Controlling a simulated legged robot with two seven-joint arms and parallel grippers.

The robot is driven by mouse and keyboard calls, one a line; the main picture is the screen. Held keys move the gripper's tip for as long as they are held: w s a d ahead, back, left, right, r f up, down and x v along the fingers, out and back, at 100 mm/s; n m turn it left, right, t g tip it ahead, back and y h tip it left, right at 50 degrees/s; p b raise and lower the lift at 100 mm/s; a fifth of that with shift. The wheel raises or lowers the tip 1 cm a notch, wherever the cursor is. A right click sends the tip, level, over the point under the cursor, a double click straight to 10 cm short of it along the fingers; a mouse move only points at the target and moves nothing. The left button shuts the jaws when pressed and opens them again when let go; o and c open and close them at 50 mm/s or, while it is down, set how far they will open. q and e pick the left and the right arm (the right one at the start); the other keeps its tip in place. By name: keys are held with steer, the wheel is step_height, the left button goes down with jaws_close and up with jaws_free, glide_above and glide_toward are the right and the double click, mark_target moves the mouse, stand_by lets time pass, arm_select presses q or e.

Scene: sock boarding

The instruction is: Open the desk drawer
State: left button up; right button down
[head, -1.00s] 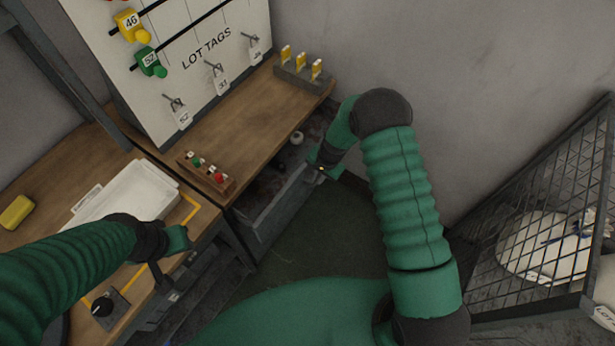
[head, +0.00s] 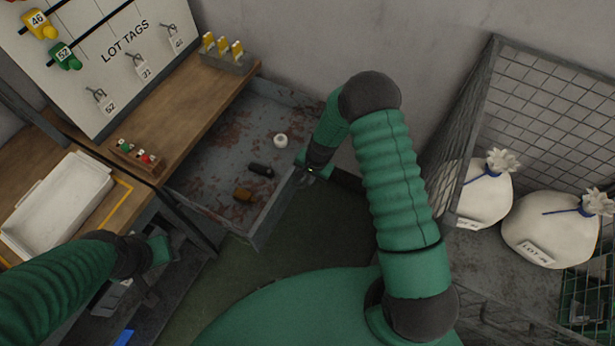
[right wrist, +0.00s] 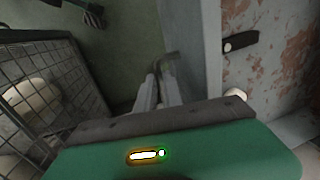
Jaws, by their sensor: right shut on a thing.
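The grey, rust-stained desk drawer (head: 273,213) stands pulled well out from under the wooden desk (head: 205,95). It holds a white roll (head: 280,141), a black item (head: 261,170) and a brown item (head: 242,193). My right gripper (head: 307,176) is at the drawer's front panel, shut on its handle (right wrist: 166,67); the handle is mostly hidden in the head view. In the right wrist view my right gripper's fingers (right wrist: 158,88) meet at the handle beside the grey front panel (right wrist: 197,50). My left gripper (head: 160,250) hangs near the left bench's edge; its fingers cannot be made out.
A wire cage (head: 540,85) with white tied sacks (head: 548,232) stands at the right. A white tray (head: 55,205) lies on the left bench. A lot-tags board (head: 110,50), a small peg rack (head: 137,158) and a yellow-tag block (head: 228,62) stand on the desk. Green floor lies before the drawer.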

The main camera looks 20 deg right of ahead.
steer(key=shift+d+r, duration=0.1)
steer(key=shift+d, duration=0.15)
steer(key=shift+a, duration=0.1)
steer(key=c, duration=1.5)
jaws_free()
steer(key=shift+s, duration=0.15)
step_height(320, 180, up, 16)
steer(key=s+d, duration=0.2)
steer(key=shift+s+r+p, duration=0.15)
steer(key=shift+s+p, duration=0.1)
steer(key=shift+p, duration=0.15)
steer(key=shift+d, duration=0.1)
